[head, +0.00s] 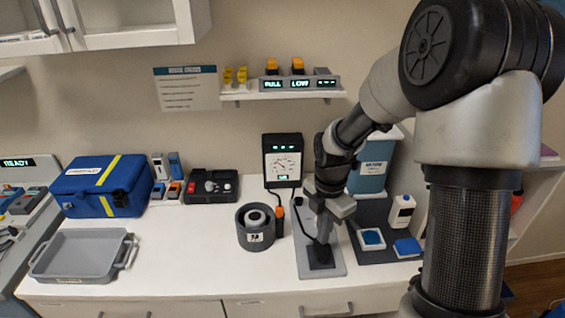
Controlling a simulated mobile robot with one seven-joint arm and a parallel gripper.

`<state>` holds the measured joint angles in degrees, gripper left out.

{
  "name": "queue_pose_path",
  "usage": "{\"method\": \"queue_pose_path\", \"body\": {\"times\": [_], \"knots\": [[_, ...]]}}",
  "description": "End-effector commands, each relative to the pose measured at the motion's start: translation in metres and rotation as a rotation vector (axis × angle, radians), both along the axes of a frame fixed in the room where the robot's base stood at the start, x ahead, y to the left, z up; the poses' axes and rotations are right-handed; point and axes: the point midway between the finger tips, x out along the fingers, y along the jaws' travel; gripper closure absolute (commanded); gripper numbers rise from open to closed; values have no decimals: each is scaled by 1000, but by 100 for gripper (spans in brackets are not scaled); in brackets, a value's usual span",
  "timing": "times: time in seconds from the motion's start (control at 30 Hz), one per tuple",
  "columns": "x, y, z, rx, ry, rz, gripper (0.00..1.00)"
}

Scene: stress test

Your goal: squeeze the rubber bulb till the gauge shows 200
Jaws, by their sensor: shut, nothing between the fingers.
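The gauge (283,165) is a dark box with a white dial, standing upright at the back of the counter. Its needle and its lit digits are too small to read. A dark hose runs from near its base to a black piece (320,258) on a light grey plate (335,269). This piece may be the rubber bulb or its holder; I cannot tell. My gripper (323,238) points down just above the black piece, shut and empty. It partly hides the hose's end, and I cannot tell whether the fingertips touch the piece.
A round dark grey holder (256,238) and an orange-topped tool stand left of the plate. A dark mat with blue-topped pads (372,238) and a white bottle (402,211) lie to the right.

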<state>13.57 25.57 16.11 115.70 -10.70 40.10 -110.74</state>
Motion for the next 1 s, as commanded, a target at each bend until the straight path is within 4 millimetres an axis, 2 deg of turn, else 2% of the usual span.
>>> {"method": "queue_pose_path", "body": {"times": [0.43, 0.83, 1.0], "knots": [[0, 0, -25, 0, 1, -1, 100], [-1, 0, -1, 0, 1, -1, 100], [0, 0, 0, 0, 1, -1, 100]]}}
